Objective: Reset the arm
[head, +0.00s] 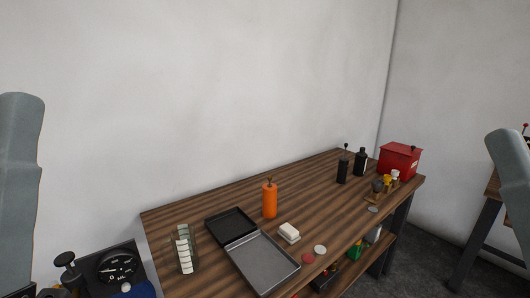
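Parts of my two grey arms show at the left and right edges of the head view. Neither gripper is in the picture, so their state and anything in them is hidden. A brown wooden table (205,213) stands in front of me, and no arm part reaches over its top.
A black gauge (118,266) is at lower left.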

